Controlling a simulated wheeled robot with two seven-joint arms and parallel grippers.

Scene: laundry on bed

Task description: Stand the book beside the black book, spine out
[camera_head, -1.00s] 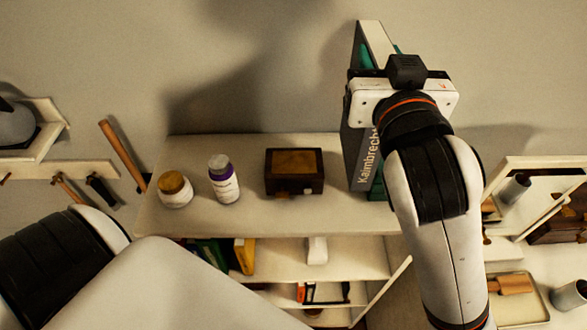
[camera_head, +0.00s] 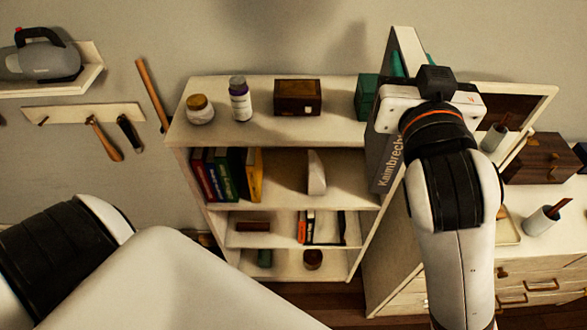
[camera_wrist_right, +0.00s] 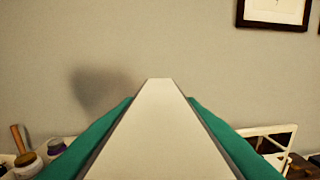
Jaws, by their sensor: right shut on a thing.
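My right gripper (camera_head: 408,70) is shut on a large grey book (camera_head: 386,165) with pale lettering on its side. The book is upright, held in the air in front of the bookcase's right side. In the right wrist view the book's pale edge (camera_wrist_right: 159,130) fills the middle between teal strips. A row of books stands at the left of the upper open shelf: red, dark, green (camera_head: 224,176), and yellow (camera_head: 254,176). A dark book (camera_head: 238,160) shows beside the yellow one; I cannot tell if it is the black book. My left gripper is out of view.
A white wedge-shaped object (camera_head: 317,172) stands on that shelf, with free room either side. The bookcase top (camera_head: 260,131) carries a jar (camera_head: 200,110), a bottle (camera_head: 240,99), a brown box (camera_head: 298,97) and a teal box (camera_head: 366,97). A drawer unit (camera_head: 535,265) is right.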

